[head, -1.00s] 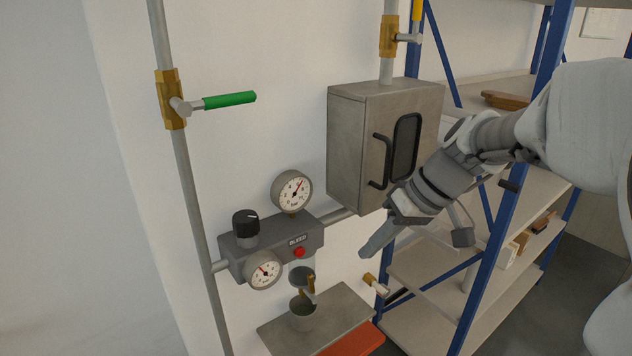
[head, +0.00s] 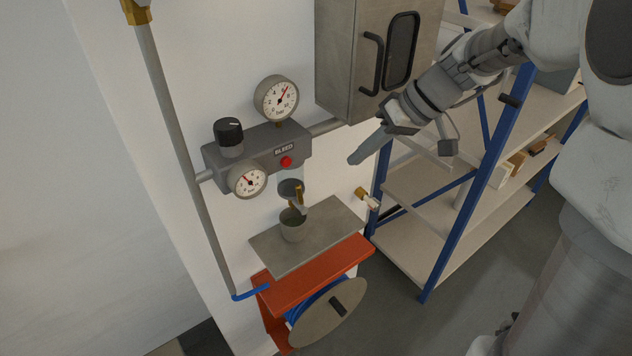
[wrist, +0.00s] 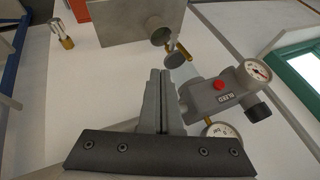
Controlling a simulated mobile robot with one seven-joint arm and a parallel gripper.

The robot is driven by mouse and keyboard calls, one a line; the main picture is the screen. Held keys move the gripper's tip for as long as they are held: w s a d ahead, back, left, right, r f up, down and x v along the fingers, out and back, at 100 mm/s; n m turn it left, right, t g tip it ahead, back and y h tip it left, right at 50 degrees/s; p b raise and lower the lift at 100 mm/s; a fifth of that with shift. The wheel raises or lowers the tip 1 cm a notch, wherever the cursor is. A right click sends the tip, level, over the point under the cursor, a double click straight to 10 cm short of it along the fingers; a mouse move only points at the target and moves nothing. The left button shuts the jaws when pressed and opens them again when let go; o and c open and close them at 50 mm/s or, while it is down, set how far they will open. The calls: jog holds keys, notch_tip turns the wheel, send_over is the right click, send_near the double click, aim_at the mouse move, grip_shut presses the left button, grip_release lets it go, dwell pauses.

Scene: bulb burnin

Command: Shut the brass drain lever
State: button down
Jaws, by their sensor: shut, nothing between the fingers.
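A small brass lever (head: 297,199) hangs under the round bowl of the grey bleed unit (head: 258,155), just above a grey cup (head: 292,226). In the wrist view the brass lever (wrist: 185,50) shows beside the bowl's dark round end, beyond my fingertips. I cannot tell its exact angle. My gripper (head: 356,158) is shut and empty, in the air right of the bowl and a little higher, apart from the lever. Its closed fingers (wrist: 160,75) also show in the wrist view.
The cup stands on a grey plate (head: 268,250) over an orange bracket (head: 310,280) with a hose reel (head: 328,315). A small brass fitting (head: 364,196) juts from the wall at right. A grey cabinet (head: 340,60) hangs above; blue-framed shelving (head: 490,170) stands right.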

aim_at(297, 196)
jog(key=a+f, duration=0.7)
jog(key=a, duration=0.1)
jog(key=shift+s+a, duration=0.15)
